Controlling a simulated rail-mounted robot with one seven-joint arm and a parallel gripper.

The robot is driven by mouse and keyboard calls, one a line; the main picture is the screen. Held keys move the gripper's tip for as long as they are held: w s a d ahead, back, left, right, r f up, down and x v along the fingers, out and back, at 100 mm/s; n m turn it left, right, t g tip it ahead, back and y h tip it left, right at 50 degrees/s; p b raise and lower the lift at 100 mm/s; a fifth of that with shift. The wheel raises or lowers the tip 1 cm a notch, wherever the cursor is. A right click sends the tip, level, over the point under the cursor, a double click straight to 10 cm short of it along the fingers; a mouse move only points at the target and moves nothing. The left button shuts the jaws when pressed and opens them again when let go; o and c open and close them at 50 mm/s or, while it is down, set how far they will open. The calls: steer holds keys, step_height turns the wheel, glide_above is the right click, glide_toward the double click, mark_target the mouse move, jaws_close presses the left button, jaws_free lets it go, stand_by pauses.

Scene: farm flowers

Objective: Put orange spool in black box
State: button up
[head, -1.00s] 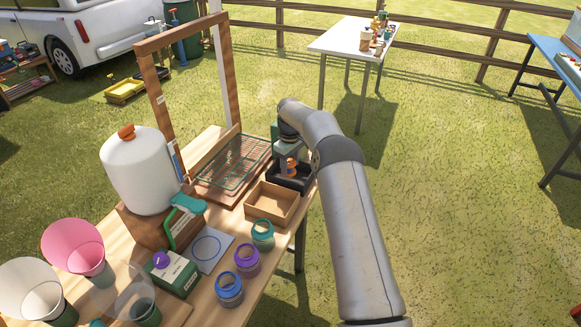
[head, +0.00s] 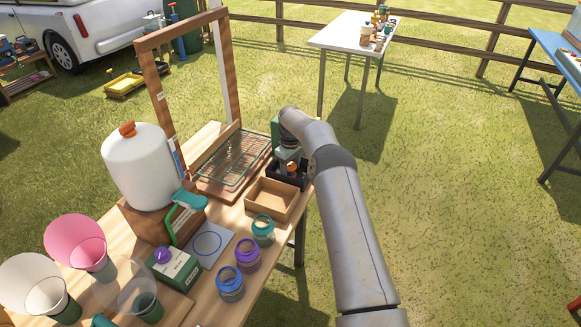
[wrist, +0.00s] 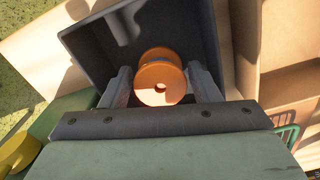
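The orange spool (wrist: 161,84) is inside the black box (wrist: 88,44), within its walls; it also shows in the head view (head: 292,168). A bit of blue shows between its orange ends. My gripper (wrist: 161,88) reaches into the box with one finger on each side of the spool. The fingers are very close to the spool's sides; whether they press on it or stand just clear cannot be told. In the head view, the black box (head: 301,181) stands at the right edge of the wooden table, below my gripper, which partly hides it.
An empty brown box (head: 270,199) stands right beside the black box. A wire rack (head: 236,160) on a wooden board lies to the left. Several jars (head: 263,230), a green-white carton (head: 173,271) and a white tank (head: 138,166) occupy the nearer table. A tall wooden frame (head: 157,95) rises behind.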

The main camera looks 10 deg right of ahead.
mark_target(290, 166)
steer(key=shift+r, duration=0.15)
step_height(290, 166, up, 12)
steer(key=b, duration=0.2)
steer(key=s+a+r+m, duration=0.1)
steer(key=s+a+r, duration=0.2)
steer(key=s+r, duration=0.6)
steer(key=s+r+m, duration=0.2)
steer(key=s+r, duration=0.3)
steer(key=s, duration=0.8)
steer(key=s+d+f+m, duration=0.1)
steer(key=s+f+m, duration=0.1)
steer(key=s, duration=1.2)
steer(key=s+d+f+m, duration=0.1)
steer(key=s+f+m, duration=0.2)
steer(key=s, duration=1.1)
steer(key=shift+s+f+t, duration=0.2)
steer(key=shift+f+t, duration=0.2)
steer(key=shift+f, duration=0.2)
